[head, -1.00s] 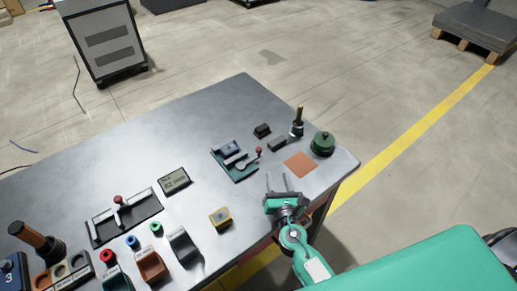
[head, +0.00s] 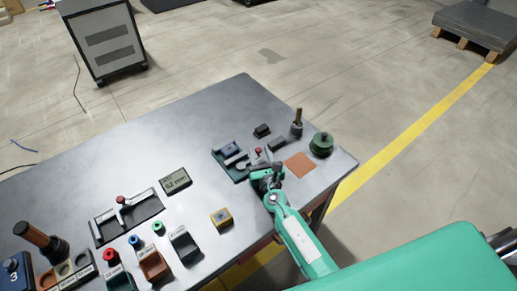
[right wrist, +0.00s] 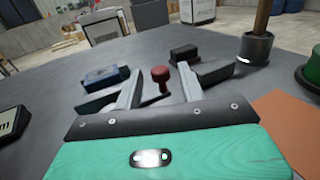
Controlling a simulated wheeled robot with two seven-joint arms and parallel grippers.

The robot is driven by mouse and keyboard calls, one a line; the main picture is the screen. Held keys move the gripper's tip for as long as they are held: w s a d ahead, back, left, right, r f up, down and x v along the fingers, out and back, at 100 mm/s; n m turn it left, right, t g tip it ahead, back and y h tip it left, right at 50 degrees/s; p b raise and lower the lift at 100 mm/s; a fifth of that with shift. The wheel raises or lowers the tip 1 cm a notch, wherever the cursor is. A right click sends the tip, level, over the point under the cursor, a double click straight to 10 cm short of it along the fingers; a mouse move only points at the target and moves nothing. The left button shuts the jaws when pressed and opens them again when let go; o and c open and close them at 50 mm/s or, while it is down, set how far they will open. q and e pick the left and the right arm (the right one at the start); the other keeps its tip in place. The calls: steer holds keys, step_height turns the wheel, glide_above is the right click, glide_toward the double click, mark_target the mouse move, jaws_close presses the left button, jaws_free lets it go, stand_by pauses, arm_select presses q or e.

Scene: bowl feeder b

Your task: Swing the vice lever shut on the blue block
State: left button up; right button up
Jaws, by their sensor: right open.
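The vice (head: 239,172) is a small teal fixture on the bench, with pale jaw parts. The blue block (head: 229,150) sits in it and also shows in the right wrist view (right wrist: 103,75). The vice lever's red knob (head: 258,150) stands at the vice's right side. My right gripper (head: 263,166) is open beside the vice, just in front of the knob. In the right wrist view the red knob (right wrist: 160,75) appears between its two fingers (right wrist: 159,82); contact cannot be told. The gripper hides part of the lever. My left gripper is not in view.
Dark blocks (head: 262,131) lie behind the knob. A post with a wooden handle (head: 297,124) and a green round part (head: 321,145) stand to the right, near an orange mat (head: 300,165).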

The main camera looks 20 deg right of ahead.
steer(key=shift+w+d, duration=0.1)
steer(key=shift+w, duration=1.2)
